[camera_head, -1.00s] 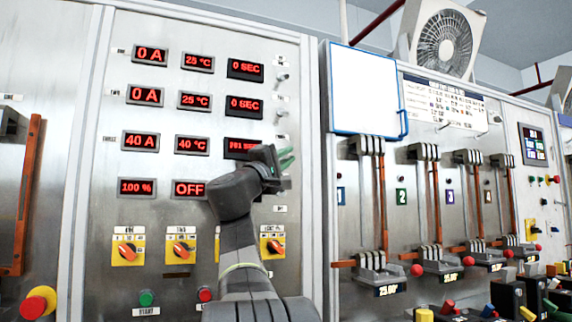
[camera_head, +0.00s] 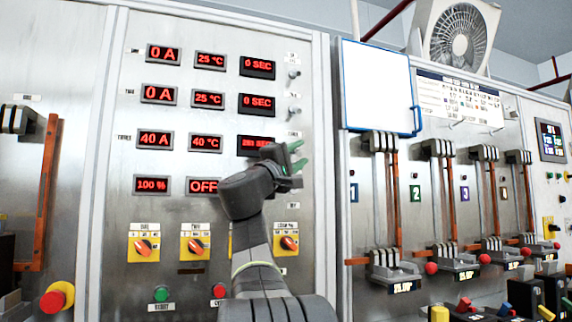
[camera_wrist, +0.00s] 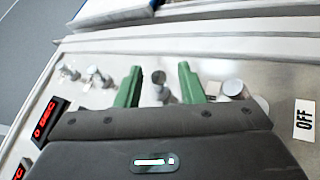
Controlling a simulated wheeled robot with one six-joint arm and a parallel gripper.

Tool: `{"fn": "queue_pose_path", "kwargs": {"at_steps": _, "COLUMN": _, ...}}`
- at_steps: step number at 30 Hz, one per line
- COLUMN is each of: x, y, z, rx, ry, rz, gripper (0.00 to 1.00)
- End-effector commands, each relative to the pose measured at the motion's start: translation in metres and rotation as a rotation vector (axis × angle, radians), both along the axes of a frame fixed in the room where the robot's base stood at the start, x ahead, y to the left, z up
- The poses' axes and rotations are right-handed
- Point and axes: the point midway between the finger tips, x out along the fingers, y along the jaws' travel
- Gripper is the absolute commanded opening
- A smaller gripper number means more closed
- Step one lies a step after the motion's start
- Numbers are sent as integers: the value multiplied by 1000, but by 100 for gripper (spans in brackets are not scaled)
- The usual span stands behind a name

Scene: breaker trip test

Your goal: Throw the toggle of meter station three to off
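My gripper (camera_head: 297,155) is raised in front of the meter panel (camera_head: 120,110), at the right end of the third row. That row shows 40 A (camera_head: 155,140), 40 °C (camera_head: 205,143) and a seconds display (camera_head: 256,143) partly covered by my gripper. In the wrist view my gripper (camera_wrist: 159,82) has its green fingers apart. A silver toggle-like part (camera_wrist: 158,92) shows in the gap, apparently untouched; another (camera_wrist: 232,88) is right of the fingers. The third-row toggle is hidden in the head view. The toggles of row one (camera_head: 294,73) and row two (camera_head: 295,110) are visible above.
An OFF label (camera_wrist: 304,120) is at the right in the wrist view. Below are orange rotary switches (camera_head: 143,246) and a red emergency button (camera_head: 57,297). Right of the panel are a white board (camera_head: 378,88) and numbered breakers (camera_head: 380,145).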

Motion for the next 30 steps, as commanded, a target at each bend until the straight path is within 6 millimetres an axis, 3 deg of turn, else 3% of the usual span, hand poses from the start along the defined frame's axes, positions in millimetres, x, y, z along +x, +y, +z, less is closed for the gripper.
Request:
{"fn": "queue_pose_path", "kwargs": {"at_steps": 16, "x": -74, "y": 61, "z": -55, "rx": 0, "ry": 0, "rz": 4, "gripper": 35}}
{"fn": "queue_pose_path", "kwargs": {"at_steps": 21, "x": -86, "y": 71, "z": -64, "rx": 0, "ry": 0, "rz": 2, "gripper": 35}}
{"fn": "queue_pose_path", "kwargs": {"at_steps": 30, "x": -89, "y": 73, "z": -66, "rx": -1, "ry": -1, "rz": 0, "gripper": 35}}
